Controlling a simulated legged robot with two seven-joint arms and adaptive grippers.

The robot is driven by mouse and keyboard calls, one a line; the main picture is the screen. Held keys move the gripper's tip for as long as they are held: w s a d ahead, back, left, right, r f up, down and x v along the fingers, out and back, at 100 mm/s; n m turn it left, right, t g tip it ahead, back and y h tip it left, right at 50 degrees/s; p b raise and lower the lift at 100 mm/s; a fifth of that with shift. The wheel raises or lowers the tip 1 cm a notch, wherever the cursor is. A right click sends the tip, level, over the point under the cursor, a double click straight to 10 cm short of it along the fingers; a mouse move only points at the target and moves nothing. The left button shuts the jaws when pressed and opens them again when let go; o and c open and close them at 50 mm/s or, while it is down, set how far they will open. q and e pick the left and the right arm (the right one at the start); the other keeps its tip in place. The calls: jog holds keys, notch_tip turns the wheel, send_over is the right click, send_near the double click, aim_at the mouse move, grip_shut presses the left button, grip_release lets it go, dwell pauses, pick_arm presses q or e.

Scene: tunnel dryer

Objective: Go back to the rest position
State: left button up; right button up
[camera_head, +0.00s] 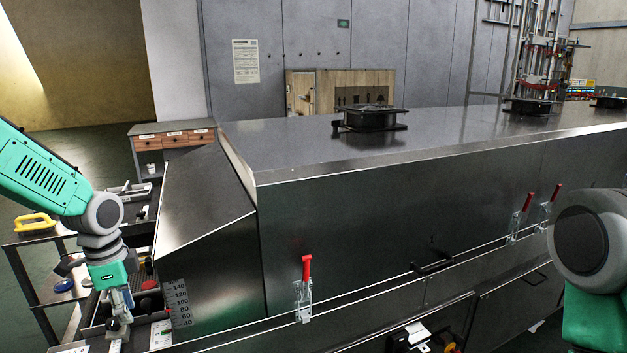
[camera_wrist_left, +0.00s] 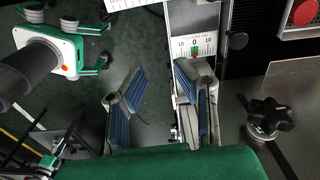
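My left gripper (camera_head: 119,318) points down at the lower left in the head view, beside the sloped end of the dryer. In the left wrist view its two blue-padded fingers stand apart (camera_wrist_left: 160,97), with no object seen held between them. The right finger overlaps a pale strip with a scale (camera_wrist_left: 195,47) and a green mark; I cannot tell whether they touch. My right arm (camera_head: 590,250) shows only as a rounded joint and green link at the right edge of the head view. Its gripper is outside the picture.
The long metal dryer (camera_head: 400,180) fills the middle and right, with red-handled clamps (camera_head: 306,275) along its front. A table with a yellow-handled item (camera_head: 35,223) stands at the left. In the left wrist view, a black knob (camera_wrist_left: 270,115) and red button (camera_wrist_left: 304,12) lie right of the fingers.

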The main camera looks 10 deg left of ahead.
pick_arm(q)
jog(key=s+d+f+n, duration=0.2)
jog(key=s+d+f, duration=0.15)
jog(key=f, duration=0.25)
jog(key=s+d+f+n+h, duration=0.1)
jog(key=s+d+f, duration=0.2)
jog(key=s+f, duration=0.25)
jog(key=s+d+f+n, duration=0.2)
jog(key=s+d+f, duration=0.1)
jog(key=f, duration=0.4)
jog(key=s+d+f+n, duration=0.1)
jog(key=s+f+n, duration=0.1)
jog(key=s, duration=0.6)
jog(key=s+f+n+y+b, duration=0.1)
jog(key=s+f+n, duration=0.2)
jog(key=s, duration=0.6)
jog(key=shift+s+d+f+n, duration=0.25)
jog(key=shift+d+n, duration=0.15)
jog(key=shift+n, duration=0.1)
pick_arm(e)
jog(key=shift+w+a+f, duration=0.1)
jog(key=shift+a+f, duration=0.15)
jog(key=shift+a, duration=0.2)
jog(key=shift+w+a+f, duration=0.1)
jog(key=shift+a+f, duration=0.15)
jog(key=shift+a, duration=0.2)
